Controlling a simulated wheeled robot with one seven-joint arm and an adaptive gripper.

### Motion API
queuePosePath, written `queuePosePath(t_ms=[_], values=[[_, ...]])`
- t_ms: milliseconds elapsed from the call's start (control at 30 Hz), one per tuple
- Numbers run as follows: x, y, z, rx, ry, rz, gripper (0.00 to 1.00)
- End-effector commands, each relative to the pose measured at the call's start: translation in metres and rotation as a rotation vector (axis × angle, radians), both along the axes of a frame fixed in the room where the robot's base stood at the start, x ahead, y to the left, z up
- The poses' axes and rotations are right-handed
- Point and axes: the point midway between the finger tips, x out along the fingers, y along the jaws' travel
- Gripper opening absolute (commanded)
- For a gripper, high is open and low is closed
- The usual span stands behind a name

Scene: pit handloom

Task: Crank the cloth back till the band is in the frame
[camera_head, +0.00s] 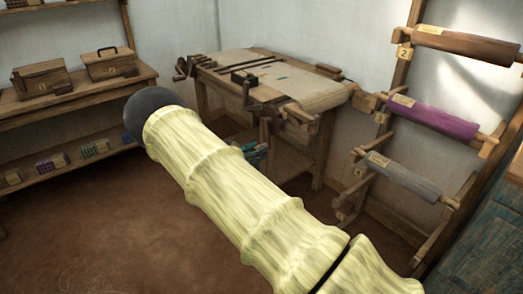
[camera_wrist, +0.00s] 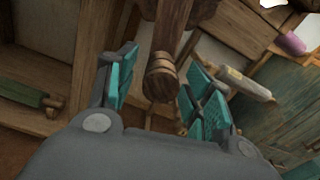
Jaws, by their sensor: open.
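The loom (camera_head: 200,100) stands at the back middle, with pale cloth (camera_head: 318,92) stretched over its top. A small teal mark (camera_head: 282,77) shows on the cloth; I cannot tell whether it is the band. Dark wooden bars (camera_head: 240,67) lie across the cloth to its left. A wooden crank (camera_head: 265,128) hangs at the loom's near side. My gripper (camera_head: 256,152) is just below it, partly hidden by my arm. In the wrist view my gripper (camera_wrist: 160,90) is open, its teal pads on either side of the round wooden handle end (camera_wrist: 161,82), with gaps visible.
A wall rack with brown (camera_head: 465,44), purple (camera_head: 432,117) and grey (camera_head: 403,175) rolls stands at right. Wooden boxes (camera_head: 110,63) sit on a shelf at left. A blue-green wooden piece (camera_head: 490,240) stands at lower right. The brown floor is clear at lower left.

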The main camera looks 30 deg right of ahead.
Motion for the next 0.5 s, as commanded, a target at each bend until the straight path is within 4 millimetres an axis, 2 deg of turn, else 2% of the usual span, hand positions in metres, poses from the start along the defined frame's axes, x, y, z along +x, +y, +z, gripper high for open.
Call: queuePosePath(t_ms=[200, 500], values=[[0.001, -0.020, 0.000, 0.001, 0.000, -0.001, 0.51], [0.002, -0.026, 0.000, 0.000, 0.000, 0.001, 0.51]])
